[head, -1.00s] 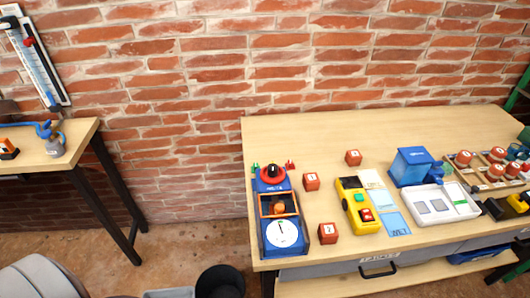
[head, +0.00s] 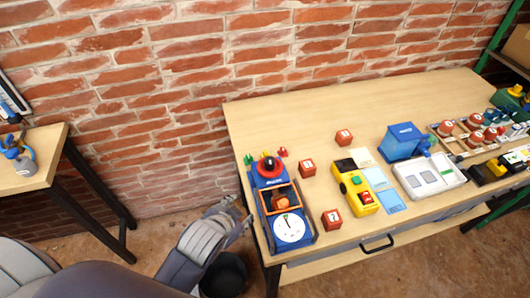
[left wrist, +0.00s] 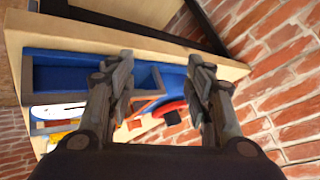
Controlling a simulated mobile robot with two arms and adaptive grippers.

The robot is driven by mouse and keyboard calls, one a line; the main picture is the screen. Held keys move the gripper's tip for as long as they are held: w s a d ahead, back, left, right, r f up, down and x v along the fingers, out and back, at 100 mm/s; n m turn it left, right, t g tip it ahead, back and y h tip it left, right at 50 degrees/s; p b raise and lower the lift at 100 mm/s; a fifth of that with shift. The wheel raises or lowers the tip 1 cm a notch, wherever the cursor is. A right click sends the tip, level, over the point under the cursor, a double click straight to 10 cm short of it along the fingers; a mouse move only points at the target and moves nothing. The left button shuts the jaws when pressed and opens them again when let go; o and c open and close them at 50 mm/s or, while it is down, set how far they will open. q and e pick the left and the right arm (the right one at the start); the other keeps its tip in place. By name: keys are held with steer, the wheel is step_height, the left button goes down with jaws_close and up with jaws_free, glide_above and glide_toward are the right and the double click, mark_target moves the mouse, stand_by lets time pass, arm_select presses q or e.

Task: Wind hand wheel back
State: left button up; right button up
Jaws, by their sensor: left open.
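The blue test device (head: 257,200) stands at the left end of the bench, with a white round dial (head: 289,228) at its front and an orange frame in the middle. A red hand wheel (head: 262,172) with a dark centre sits at its back end. My left gripper (head: 243,212) is open and empty just left of the device, off the bench edge. In the left wrist view the open fingers (left wrist: 160,88) point at the device's blue side, and part of the red wheel (left wrist: 171,108) shows between them. My right gripper is not in view.
Red cubes (head: 308,168), a yellow device (head: 356,188) and a blue box (head: 402,142) stand right of the test device. A white tray (head: 407,190) lies farther right. A black bin (head: 232,278) is below my left gripper. A brick wall stands behind.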

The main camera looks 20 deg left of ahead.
arm_select(q)
steer(key=w+d+r+m+t+h, duration=0.3)
steer(key=w+d+r+m+t, duration=0.2)
steer(key=w+d+r+m, duration=0.5)
steer(key=w+d+r+m+t+h, duration=0.3)
steer(key=w+r+m+t, duration=0.4)
steer(key=r, duration=0.6)
steer(key=s+d+r+m+g+h, duration=0.2)
steer(key=d+m+g+h, duration=0.6)
steer(key=m, duration=0.6)
steer(key=s+d+r+m+g+h, duration=0.3)
steer(key=d+m+g+h, duration=0.3)
steer(key=d+m, duration=0.6)
steer(key=m+g+y, duration=0.6)
steer(key=m+y, duration=1.4)
glide_above(270, 160)
step_height(270, 160, down, 14)
step_height(270, 160, down, 10)
steer(key=p, duration=0.3)
steer(key=shift+r+p, duration=0.25)
steer(key=shift+p, duration=0.15)
steer(key=shift+f, duration=0.6)
